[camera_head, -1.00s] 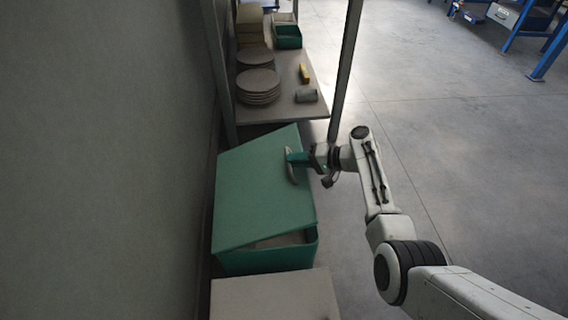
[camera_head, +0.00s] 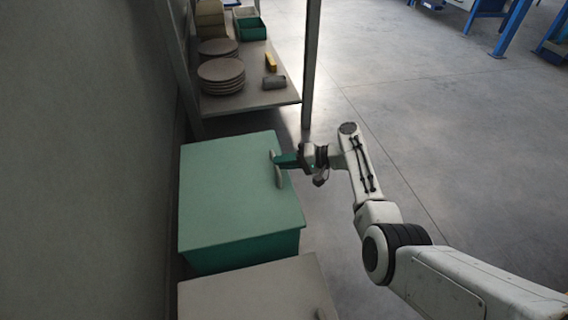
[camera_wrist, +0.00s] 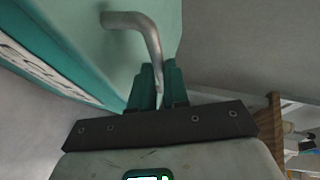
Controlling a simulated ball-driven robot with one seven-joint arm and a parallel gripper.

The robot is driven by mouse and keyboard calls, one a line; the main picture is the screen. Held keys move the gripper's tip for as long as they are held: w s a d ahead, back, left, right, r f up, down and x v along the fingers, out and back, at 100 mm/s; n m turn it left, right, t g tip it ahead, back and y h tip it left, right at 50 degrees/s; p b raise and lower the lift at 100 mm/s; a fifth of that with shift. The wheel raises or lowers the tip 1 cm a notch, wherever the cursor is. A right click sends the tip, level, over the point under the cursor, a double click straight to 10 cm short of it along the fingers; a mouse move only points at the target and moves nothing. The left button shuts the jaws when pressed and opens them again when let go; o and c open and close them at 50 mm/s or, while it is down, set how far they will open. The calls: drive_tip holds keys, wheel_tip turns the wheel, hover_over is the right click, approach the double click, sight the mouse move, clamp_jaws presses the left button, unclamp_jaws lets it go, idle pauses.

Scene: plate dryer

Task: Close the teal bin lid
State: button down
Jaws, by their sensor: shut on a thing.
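The teal bin (camera_head: 250,250) stands on the floor beside the wall. Its teal lid (camera_head: 225,195) lies flat over the top, with no gap visible along the front edge. A grey bar handle (camera_head: 279,177) is on the lid's right side; it also shows in the wrist view (camera_wrist: 140,24). My gripper (camera_head: 283,160) is at the handle, and its teal fingers (camera_wrist: 159,88) are shut on the handle's lower end. The bin's far side and hinge are hidden.
A pale grey box (camera_head: 250,295) stands just in front of the bin. Behind it, a shelf (camera_head: 240,101) with metal posts holds stacked plates (camera_head: 221,76) and a green container (camera_head: 250,29). The floor at right (camera_head: 440,150) is clear.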

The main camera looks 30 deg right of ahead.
drive_tip(key=shift+s+f, duration=0.15)
drive_tip(key=shift+f, duration=0.35)
drive_tip(key=shift+s+f, duration=0.15)
drive_tip(key=shift+f, duration=0.35)
drive_tip(key=shift+d, duration=0.1)
drive_tip(key=c, duration=1.1)
unclamp_jaws()
drive_tip(key=shift+d+f, duration=0.1)
drive_tip(key=p+v, duration=0.1)
drive_tip(key=v, duration=0.2)
drive_tip(key=p+v, duration=0.2)
drive_tip(key=v, duration=0.2)
drive_tip(key=r+p+v, duration=0.1)
drive_tip(key=v, duration=0.2)
drive_tip(key=shift+w+d+r, duration=0.1)
drive_tip(key=shift+d+r, duration=0.1)
drive_tip(key=shift+d, duration=0.05)
